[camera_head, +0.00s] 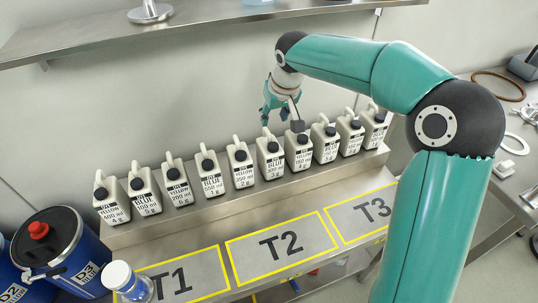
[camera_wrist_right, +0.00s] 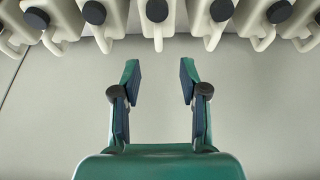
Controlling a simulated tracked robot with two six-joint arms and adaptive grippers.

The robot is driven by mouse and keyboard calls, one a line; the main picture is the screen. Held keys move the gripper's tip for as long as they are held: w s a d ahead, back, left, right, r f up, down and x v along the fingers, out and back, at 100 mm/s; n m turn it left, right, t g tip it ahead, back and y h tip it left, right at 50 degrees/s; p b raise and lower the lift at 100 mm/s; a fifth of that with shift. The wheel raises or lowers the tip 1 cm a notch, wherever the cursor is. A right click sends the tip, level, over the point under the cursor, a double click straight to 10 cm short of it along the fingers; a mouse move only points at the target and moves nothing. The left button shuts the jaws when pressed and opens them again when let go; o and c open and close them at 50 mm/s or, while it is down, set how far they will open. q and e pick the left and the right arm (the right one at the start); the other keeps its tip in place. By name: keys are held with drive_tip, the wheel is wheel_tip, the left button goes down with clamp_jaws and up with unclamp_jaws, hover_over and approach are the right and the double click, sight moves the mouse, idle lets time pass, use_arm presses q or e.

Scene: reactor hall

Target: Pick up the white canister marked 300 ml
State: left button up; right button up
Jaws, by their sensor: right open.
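A row of white canisters with dark caps stands on the raised steel ledge (camera_head: 330,170). The labels are small. The canister that seems to read 300 ml (camera_head: 270,165), with BLUE on its label, stands upright near the middle of the row. My right gripper (camera_head: 275,112) is open and empty, above and behind the middle of the row, near the wall. In the right wrist view my right gripper (camera_wrist_right: 158,82) shows both fingers apart with nothing between them. Canister tops and handles line that view's upper edge, beyond the fingertips; their labels are hidden there. My left gripper is not in view.
Neighbouring canisters (camera_head: 240,168) stand close on both sides. The yellow-framed areas T1 (camera_head: 200,263), T2 (camera_head: 305,226) and T3 (camera_head: 353,224) in front are clear. Blue drums (camera_head: 62,245) and a white-capped jar (camera_head: 120,277) stand at lower left. A shelf (camera_head: 215,25) runs above.

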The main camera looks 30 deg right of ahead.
sight(270, 134)
drive_tip(key=x, duration=0.6)
drive_tip(key=shift+f, duration=0.1)
drive_tip(key=shift+w+d+f+p, duration=0.1)
drive_tip(key=shift+w+f+p, duration=0.1)
drive_tip(key=shift+f+p, duration=0.35)
drive_tip(key=x, duration=0.4)
drive_tip(key=shift+f+p, duration=0.1)
drive_tip(key=shift+p, duration=0.2)
drive_tip(key=shift+s, duration=0.1)
drive_tip(key=shift+c, duration=0.4)
clamp_jaws()
